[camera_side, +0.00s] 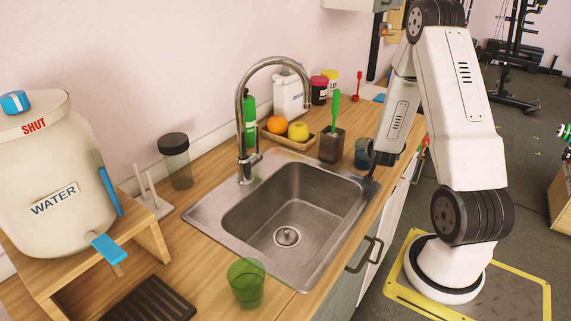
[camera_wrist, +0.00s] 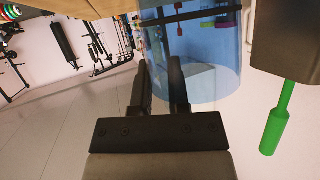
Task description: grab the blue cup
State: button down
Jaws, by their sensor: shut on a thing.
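The blue cup (camera_side: 361,155) is a see-through tumbler, upright at the back right corner of the sink, beside the brown holder. In the wrist view the cup (camera_wrist: 210,70) fills the top middle. My gripper (camera_side: 373,156) is at the cup's right side, low and close to it. In the wrist view my gripper (camera_wrist: 160,72) has its two dark fingers at the cup's left wall, with a narrow gap between them. It is shut on the cup at that wall. Whether the cup's base touches the counter is hard to tell.
The brown holder (camera_side: 332,145) with a green-handled tool stands just left of the cup. A fruit tray (camera_side: 290,142), the tap (camera_side: 243,130) and the sink (camera_side: 288,220) are nearby. A green cup (camera_side: 245,285) stands at the front.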

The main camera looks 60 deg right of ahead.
jog(key=shift+r, duration=0.25)
notch_tip(320, 180, up, 10)
jog(key=shift+f, duration=0.25)
dwell(0.6)
dwell(0.5)
